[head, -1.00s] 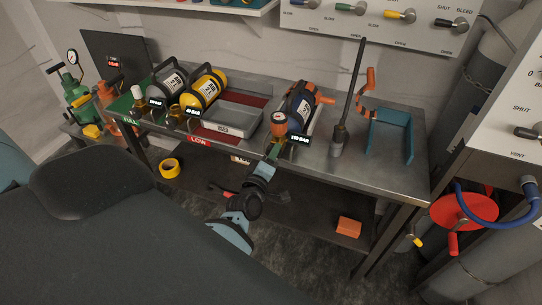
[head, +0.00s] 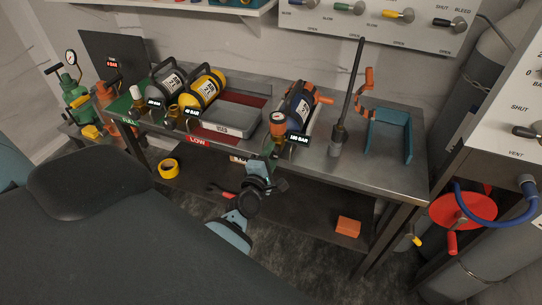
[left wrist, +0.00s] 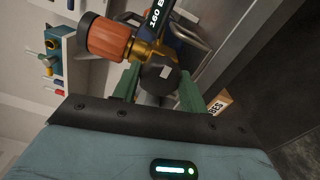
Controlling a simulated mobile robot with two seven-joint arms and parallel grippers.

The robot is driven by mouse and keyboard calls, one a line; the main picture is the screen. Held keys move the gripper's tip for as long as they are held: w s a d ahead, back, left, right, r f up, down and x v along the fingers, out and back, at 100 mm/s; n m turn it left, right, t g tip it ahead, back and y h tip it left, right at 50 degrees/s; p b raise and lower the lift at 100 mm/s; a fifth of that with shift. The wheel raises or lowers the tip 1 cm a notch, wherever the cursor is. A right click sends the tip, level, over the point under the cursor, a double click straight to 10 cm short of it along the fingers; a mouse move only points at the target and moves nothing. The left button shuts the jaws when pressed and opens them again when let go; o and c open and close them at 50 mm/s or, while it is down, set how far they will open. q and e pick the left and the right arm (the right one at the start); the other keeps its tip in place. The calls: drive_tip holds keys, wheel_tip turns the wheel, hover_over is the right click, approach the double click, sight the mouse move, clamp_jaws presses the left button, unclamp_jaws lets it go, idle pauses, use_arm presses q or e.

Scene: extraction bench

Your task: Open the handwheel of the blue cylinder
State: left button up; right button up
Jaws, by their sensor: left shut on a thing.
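The blue cylinder (head: 294,103) lies on the bench with its valve end toward me, a 160 BAR tag (head: 298,139) beside it. An orange-capped fitting (head: 277,118) stands at its valve; it also shows in the left wrist view (left wrist: 104,38). The dark round handwheel (left wrist: 159,78) with a pale mark sits on the brass valve between the green fingers of my left gripper (left wrist: 160,88). The gripper is shut on this handwheel. In the head view, my left gripper (head: 268,150) is small and partly hides the valve. My right gripper is not in view.
A yellow cylinder (head: 205,88) and a dark grey one (head: 168,80) lie farther left on the bench. A tall dark rod (head: 349,95) and a teal holder (head: 408,142) stand at right.

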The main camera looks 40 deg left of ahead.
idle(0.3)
use_arm(q)
drive_tip(key=o, duration=1)
drive_tip(key=p+v, duration=0.1)
drive_tip(key=v, duration=0.6)
drive_tip(key=shift+s, duration=0.4)
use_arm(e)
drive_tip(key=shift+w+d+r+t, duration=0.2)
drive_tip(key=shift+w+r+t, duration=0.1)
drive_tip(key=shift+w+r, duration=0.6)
use_arm(q)
drive_tip(key=shift+d, duration=0.1)
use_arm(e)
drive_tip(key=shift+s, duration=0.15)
